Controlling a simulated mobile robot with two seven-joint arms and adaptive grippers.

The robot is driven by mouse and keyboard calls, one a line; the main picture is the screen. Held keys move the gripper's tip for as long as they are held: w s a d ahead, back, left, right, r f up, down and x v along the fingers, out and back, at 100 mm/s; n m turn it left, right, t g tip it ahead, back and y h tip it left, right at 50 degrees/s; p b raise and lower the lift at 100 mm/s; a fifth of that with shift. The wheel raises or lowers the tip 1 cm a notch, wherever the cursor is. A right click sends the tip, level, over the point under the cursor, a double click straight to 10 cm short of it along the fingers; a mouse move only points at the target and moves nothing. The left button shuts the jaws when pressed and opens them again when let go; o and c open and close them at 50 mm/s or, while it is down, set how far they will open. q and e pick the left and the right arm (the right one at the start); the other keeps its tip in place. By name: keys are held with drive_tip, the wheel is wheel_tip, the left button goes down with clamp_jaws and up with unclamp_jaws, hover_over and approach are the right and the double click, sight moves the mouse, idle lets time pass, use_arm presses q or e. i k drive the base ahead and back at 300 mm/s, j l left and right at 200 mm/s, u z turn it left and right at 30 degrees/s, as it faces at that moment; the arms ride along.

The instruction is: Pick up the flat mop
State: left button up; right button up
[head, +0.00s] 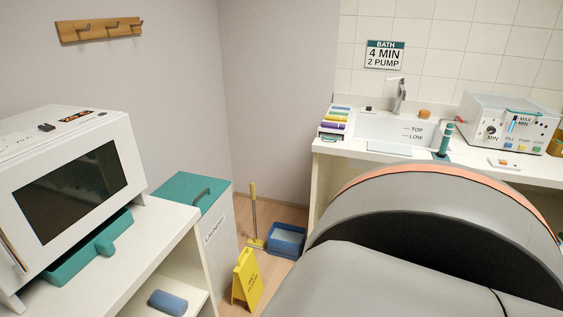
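The flat mop (254,215) stands upright in the far corner, between the laundry bin and the sink counter. Its handle is yellow, and a yellow part at its foot rests near the floor. A blue bucket (286,240) stands just right of its foot. Neither of my grippers shows in the head view, so I cannot see what they hold.
A yellow floor sign (246,280) stands in front of the mop. The laundry bin (196,190) with a teal lid is on the left. A grey couch (400,270) fills the right foreground. A white shelf unit (150,240) bounds the left. The floor gap between is narrow.

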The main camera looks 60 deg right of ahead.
sight(255, 242)
drive_tip(key=z, duration=1.75)
drive_tip(key=i+l+z, duration=0.2)
drive_tip(key=i, duration=0.25)
